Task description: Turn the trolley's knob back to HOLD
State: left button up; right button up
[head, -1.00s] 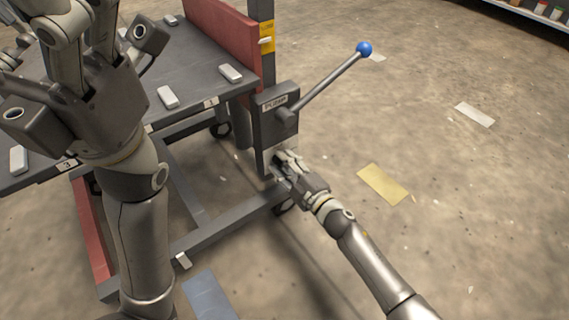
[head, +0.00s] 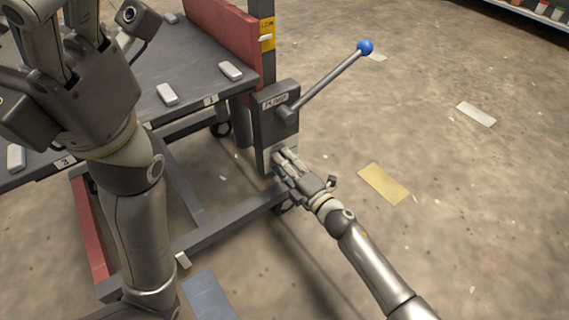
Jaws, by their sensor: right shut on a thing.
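The trolley (head: 190,62) has a dark grey box (head: 262,130) on its near right corner, with a label reading PUMP. A lever with a blue ball end (head: 365,47) slants up and right from it. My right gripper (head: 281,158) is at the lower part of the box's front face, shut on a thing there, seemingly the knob. The gripper covers it, so the knob's pointer and any HOLD mark are hidden. My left gripper (head: 75,30) is large at the upper left, above the trolley's deck. Its fingertips run past the top edge, so its opening does not show.
Several pale blocks (head: 167,94) lie on the deck, which has a red panel (head: 228,35) at the back. A yellow patch (head: 384,184) and a white one (head: 476,114) mark the floor. The floor right of the trolley is clear. A shelf (head: 540,12) stands far right.

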jog(key=o, duration=1)
jog(key=v, duration=1.2)
